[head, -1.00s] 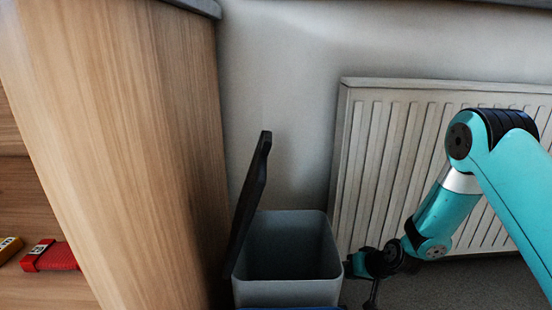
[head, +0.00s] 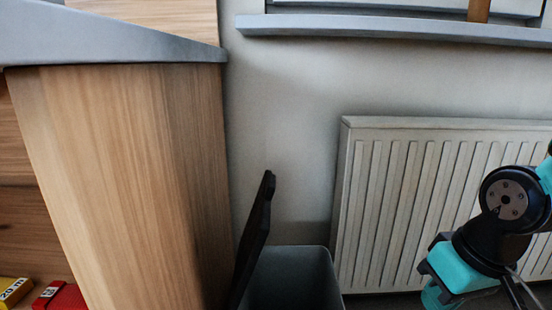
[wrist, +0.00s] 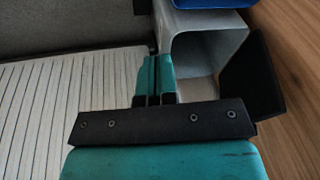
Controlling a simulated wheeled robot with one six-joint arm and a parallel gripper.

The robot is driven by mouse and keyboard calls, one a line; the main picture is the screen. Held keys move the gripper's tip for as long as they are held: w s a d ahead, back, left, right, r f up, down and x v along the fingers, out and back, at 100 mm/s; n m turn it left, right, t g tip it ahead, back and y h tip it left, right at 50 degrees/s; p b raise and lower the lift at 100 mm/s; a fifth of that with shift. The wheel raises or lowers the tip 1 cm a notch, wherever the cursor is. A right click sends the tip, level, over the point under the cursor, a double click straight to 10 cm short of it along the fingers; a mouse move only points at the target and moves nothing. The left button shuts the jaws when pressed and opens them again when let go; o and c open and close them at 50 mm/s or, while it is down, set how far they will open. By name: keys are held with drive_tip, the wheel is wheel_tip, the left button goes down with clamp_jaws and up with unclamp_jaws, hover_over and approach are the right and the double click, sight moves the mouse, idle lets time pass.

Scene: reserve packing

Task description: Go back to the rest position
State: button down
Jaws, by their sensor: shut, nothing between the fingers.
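My gripper (wrist: 155,80) shows in the wrist view with its two teal fingers together and nothing between them. It points toward the gap between the radiator and an open grey bin. In the head view my arm is at the lower right, in front of the radiator, and the fingertips cannot be made out there.
The grey bin (head: 290,276) stands open at the bottom, its black lid (head: 255,235) raised on the left. A white radiator (head: 400,200) is on the wall. A wooden cabinet (head: 130,170) stands left; red (head: 66,297) and yellow (head: 14,290) packets sit on its shelf.

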drive_tip(key=s+a+r+n+g+y+p, duration=0.15)
drive_tip(key=s+a+r+p, duration=0.25)
drive_tip(key=r, duration=0.4)
drive_tip(key=s+a+r+n+g+y+p, duration=0.1)
drive_tip(key=s+a+r+n+p, duration=0.25)
drive_tip(key=r, duration=0.35)
wheel_tip(320, 180, up, 35)
drive_tip(key=p, duration=3.5)
drive_tip(key=shift+m+p, duration=0.3)
drive_tip(key=shift+p, duration=0.05)
drive_tip(key=shift+s+t+h, duration=0.1)
drive_tip(key=shift+t+h, duration=0.15)
